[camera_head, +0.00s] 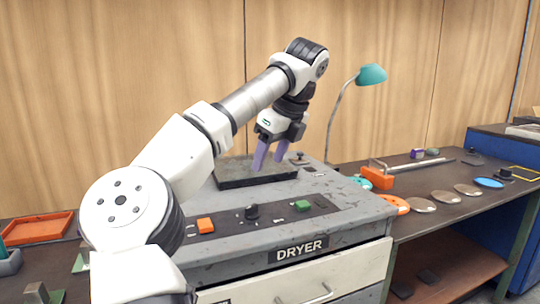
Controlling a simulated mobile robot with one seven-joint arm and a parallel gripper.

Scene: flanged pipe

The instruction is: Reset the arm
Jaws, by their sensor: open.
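My gripper (270,155) hangs from my raised arm over the grey dryer (350,214), with its two purple fingers pointing down. The fingers stand apart and I see nothing between them. The fingertips are in front of or just above the dark square plate (232,183) on the dryer top; I cannot tell the exact height. My arm comes in from the lower left and bends down at the wrist.
The dryer front has an orange button (206,225), a black knob (251,212) and a green button (302,205). An orange tray (38,229) lies at left. At right the bench holds several discs, an orange block (377,178) and a teal lamp (371,75).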

